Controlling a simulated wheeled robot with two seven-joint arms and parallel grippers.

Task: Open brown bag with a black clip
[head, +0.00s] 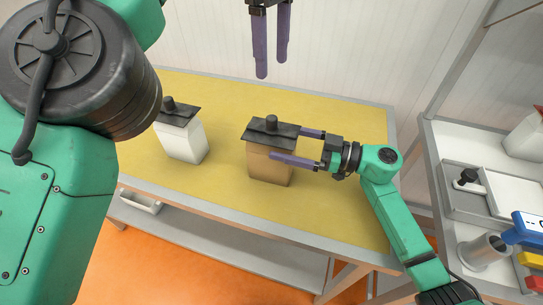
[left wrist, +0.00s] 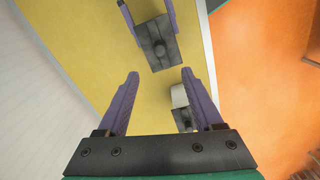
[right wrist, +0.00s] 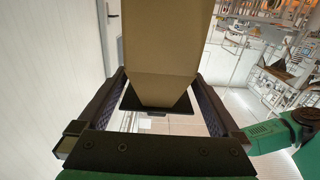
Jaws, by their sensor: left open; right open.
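The brown bag (head: 270,168) stands upright on the yellow tabletop, with a flat black clip (head: 259,131) with a round knob across its top. My right gripper (head: 287,145) is open at the bag's right side, its fingers on either side of the upper bag; contact cannot be told. In the right wrist view the brown bag (right wrist: 160,45) and clip (right wrist: 160,99) show between the fingers. My left gripper (head: 272,68) is open and empty, raised above and behind the bag. In the left wrist view the clip (left wrist: 157,50) lies beyond its fingertips (left wrist: 160,73).
A white bag (head: 183,143) with its own black clip (head: 178,114) stands left of the brown bag. The yellow table (head: 350,120) is clear around both. A shelf (head: 445,150) with a grey tray, a metal cup (head: 484,250) and colored items stands at right.

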